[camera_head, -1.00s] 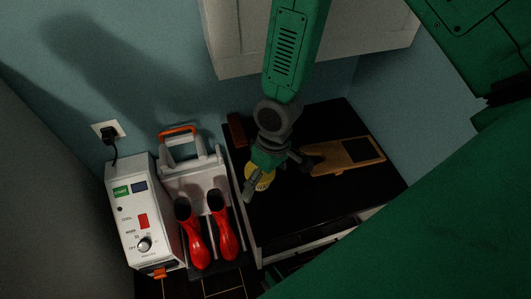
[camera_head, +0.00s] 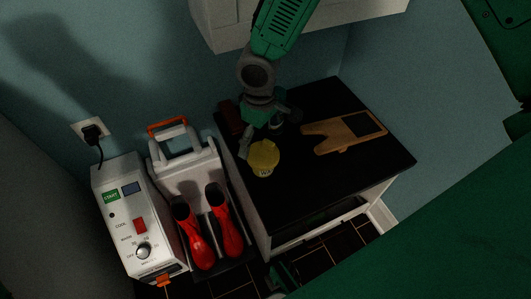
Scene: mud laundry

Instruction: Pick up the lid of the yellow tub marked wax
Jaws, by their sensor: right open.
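The yellow tub lid (camera_head: 264,156) shows from above as a round yellow disc with dark lettering near its front edge. It is on the black-topped cabinet, near the left edge of the top. The lid hides most of the tub's body. My right gripper (camera_head: 257,141) is just behind the lid, with its fingers apart. One finger is at the lid's left side; whether it touches the lid I cannot tell. Nothing shows between the fingers.
A wooden boot jack (camera_head: 340,133) lies right of the lid on the black top (camera_head: 330,175). A dark red-brown block (camera_head: 229,117) lies behind left. Red boots (camera_head: 228,231) stand on a grey rack (camera_head: 190,174) beside a white control box (camera_head: 136,218). A wall cabinet (camera_head: 228,25) hangs above.

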